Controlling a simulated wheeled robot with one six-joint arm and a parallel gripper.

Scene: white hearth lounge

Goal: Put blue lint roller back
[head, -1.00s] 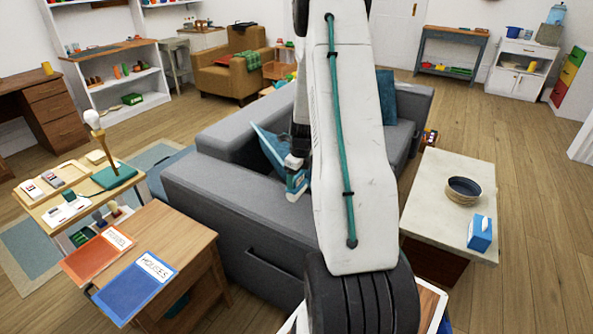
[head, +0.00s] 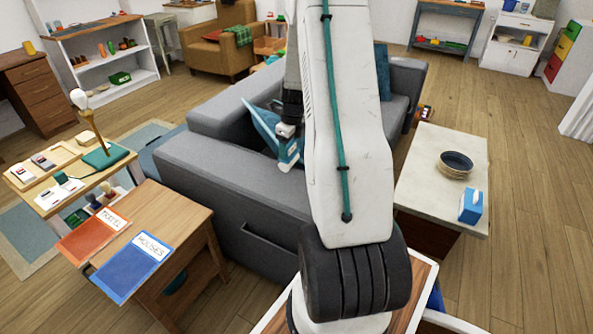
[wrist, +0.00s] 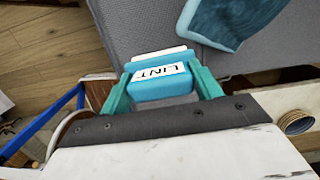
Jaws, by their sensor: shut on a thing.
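The blue lint roller (wrist: 168,86) has a white label reading LINT and is held between the teal fingers of my gripper (wrist: 163,88) in the wrist view. The lint roller's outline is hard to separate from the fingers there. In the wrist view the grey sofa surface and teal cushion (wrist: 235,18) lie beyond it.
A side table (head: 185,215) at left bears an orange and a blue labelled folder (head: 132,268). A pale-topped table (head: 435,160) at right bears a dark bowl (head: 456,165) and a blue box (head: 471,207). A cluttered stand (head: 50,200) is far left. Floor is open at right.

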